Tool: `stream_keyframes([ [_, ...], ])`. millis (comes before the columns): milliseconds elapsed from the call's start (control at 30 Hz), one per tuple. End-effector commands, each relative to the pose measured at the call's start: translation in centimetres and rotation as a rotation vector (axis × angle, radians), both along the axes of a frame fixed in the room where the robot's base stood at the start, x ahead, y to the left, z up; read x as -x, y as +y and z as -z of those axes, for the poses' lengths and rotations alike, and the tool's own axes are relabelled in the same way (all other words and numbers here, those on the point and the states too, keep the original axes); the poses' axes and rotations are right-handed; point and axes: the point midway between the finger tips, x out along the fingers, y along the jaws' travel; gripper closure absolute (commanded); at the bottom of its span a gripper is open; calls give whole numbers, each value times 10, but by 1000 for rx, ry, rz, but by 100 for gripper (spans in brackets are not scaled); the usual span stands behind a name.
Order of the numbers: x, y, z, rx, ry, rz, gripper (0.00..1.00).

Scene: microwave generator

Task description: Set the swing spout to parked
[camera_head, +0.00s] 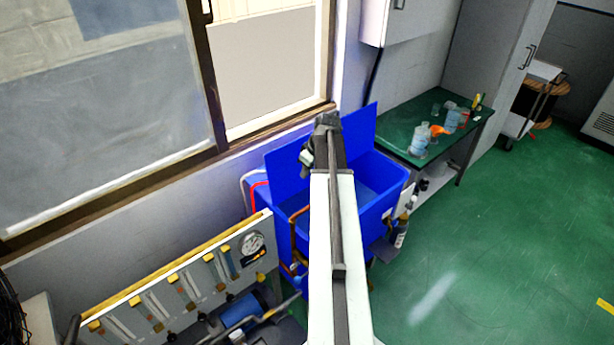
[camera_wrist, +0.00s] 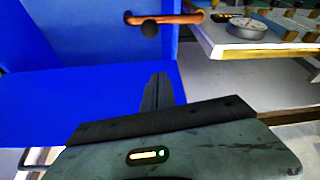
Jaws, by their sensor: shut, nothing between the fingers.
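A copper-coloured pipe (camera_wrist: 172,18), which looks like the swing spout, runs sideways at the top of the wrist view against a blue wall. In the head view a copper pipe (camera_head: 297,213) shows just left of my arm at the blue sink-like tub (camera_head: 385,212). My gripper (camera_wrist: 157,80) is shut and empty, with its dark fingers over the blue surface and apart from the pipe in the picture. In the head view my arm's end (camera_head: 325,122) is over the tub and hides part of it.
A panel with a gauge (camera_head: 252,243) and several tubes stands at the lower left. A green bench (camera_head: 400,115) with bottles stands right of the tub. A window (camera_head: 270,60) is behind. The green floor (camera_head: 490,215) at the right is mostly clear.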

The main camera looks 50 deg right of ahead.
Motion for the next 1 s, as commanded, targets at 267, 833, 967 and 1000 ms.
stream_keyframes([
  [267,-22,1,69,0,0,-1,100],
  [833,15,0,70,-1,0,-1,100],
  [967,17,-1,70,0,0,6,100],
  [1000,19,-3,70,1,0,13,100],
])
